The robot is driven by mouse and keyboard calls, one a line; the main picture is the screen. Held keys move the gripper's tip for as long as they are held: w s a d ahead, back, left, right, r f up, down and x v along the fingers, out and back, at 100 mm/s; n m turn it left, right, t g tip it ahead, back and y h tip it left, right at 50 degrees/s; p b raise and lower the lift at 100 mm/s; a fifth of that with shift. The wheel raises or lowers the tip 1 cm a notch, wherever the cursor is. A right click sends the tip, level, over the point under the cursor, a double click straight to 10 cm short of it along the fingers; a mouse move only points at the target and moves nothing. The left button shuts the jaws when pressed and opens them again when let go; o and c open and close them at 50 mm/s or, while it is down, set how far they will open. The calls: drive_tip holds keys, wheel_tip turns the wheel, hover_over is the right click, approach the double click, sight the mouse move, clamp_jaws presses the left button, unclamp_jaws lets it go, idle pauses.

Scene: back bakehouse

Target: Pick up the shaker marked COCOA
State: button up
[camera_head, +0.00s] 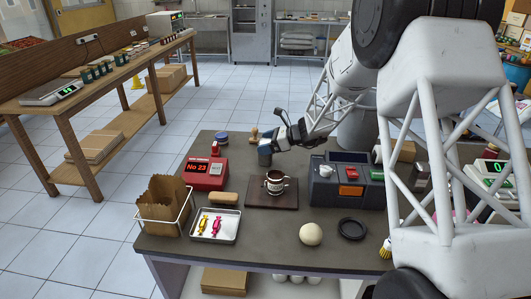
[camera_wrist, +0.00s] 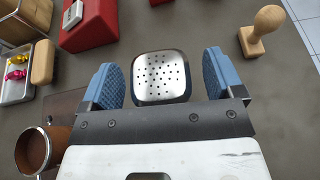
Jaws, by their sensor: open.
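A shaker (camera_wrist: 160,78) with a rounded-square, perforated silver lid stands between my gripper's two blue pads in the wrist view, seen from above. Gaps show on both sides of it, so neither pad touches it. Its sides are hidden and no COCOA marking can be read. My gripper (camera_wrist: 162,84) is open around the lid.
A wooden stamp (camera_wrist: 265,30) stands right of the gripper in the wrist view. A red number display (camera_head: 205,173), a mug (camera_head: 276,182) on a brown board (camera_head: 258,199), and a grey machine (camera_head: 325,190) stand around. A candy tray (camera_head: 228,238) is at front left.

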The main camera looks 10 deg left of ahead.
drive_tip(key=shift+a, duration=0.1)
idle(0.5)
drive_tip(key=c, duration=1.1)
drive_tip(key=shift+r, duration=5)
